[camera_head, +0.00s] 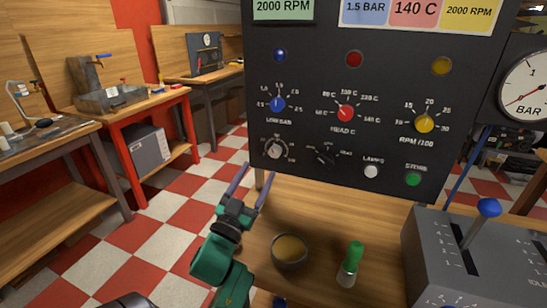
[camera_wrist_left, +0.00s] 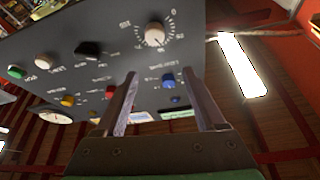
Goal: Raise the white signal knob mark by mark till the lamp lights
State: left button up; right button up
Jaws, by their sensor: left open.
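The white signal knob (camera_head: 276,150) sits at the lower left of the dark panel (camera_head: 310,125), inside a ring of marks. It also shows near the top of the left wrist view (camera_wrist_left: 155,34). The knob's exact mark is too small to read. My left gripper (camera_head: 257,179) is open and empty, just below the knob and apart from it. In the left wrist view its two fingers (camera_wrist_left: 160,78) stand apart, with the knob beyond their tips. Blue (camera_head: 280,55), red (camera_head: 354,59) and amber (camera_head: 441,66) lamps above look dark. My right gripper is out of view.
Blue (camera_head: 277,104), red (camera_head: 345,113) and yellow (camera_head: 424,124) knobs sit above; a black knob (camera_head: 324,158), white button (camera_head: 371,171) and green button (camera_head: 413,180) lie right. A bowl (camera_head: 290,251), green-handled tool (camera_head: 351,262) and grey lever box (camera_head: 440,250) stand below.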

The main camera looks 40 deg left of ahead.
aim_at(273, 154)
pick_arm(q)
jog(key=w, duration=0.2)
jog(key=w+a, duration=0.1)
jog(key=w, duration=0.2)
jog(key=w+a, duration=0.1)
jog(key=w, duration=0.2)
jog(key=shift+w+a, duration=0.15)
jog(key=shift+w+r+p, duration=0.1)
jog(key=shift+w+p, duration=0.15)
jog(key=shift+p, duration=0.1)
jog(key=shift+a, duration=0.1)
grip_shut()
jog(key=m, duration=0.1)
jog(key=m+h+p, duration=0.2)
jog(key=m, duration=0.1)
jog(key=shift+r, duration=0.25)
jog(key=m, duration=0.1)
jog(key=m+h, duration=0.1)
jog(key=shift+a+f+m+h, duration=0.1)
jog(key=shift+f+m+h, duration=0.1)
jog(key=shift+m+h, duration=0.1)
